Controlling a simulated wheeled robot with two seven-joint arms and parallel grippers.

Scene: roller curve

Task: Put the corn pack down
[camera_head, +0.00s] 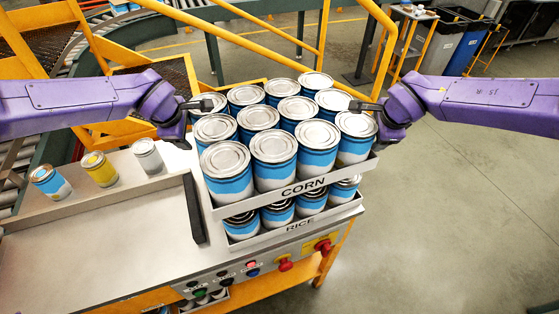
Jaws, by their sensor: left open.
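The corn pack is a shallow tray (300,189) labelled CORN, filled with rows of blue-and-white cans with silver lids. It sits directly above a second tray labelled RICE (300,226), also full of cans; any small gap between them is hard to see. My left gripper (200,105) is at the far left side of the corn pack, by the can tops, open. My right gripper (366,106) is at the right side, close to the can lids there. Its jaw opening does not show clearly. The pack's far side is hidden behind the cans.
The stack stands at the right end of a metal worktable (110,235). A black bar (194,208) lies left of it. Three single cans (100,168) stand on a ledge at left. A button panel (260,268) is in front. Yellow railings (384,60) rise behind.

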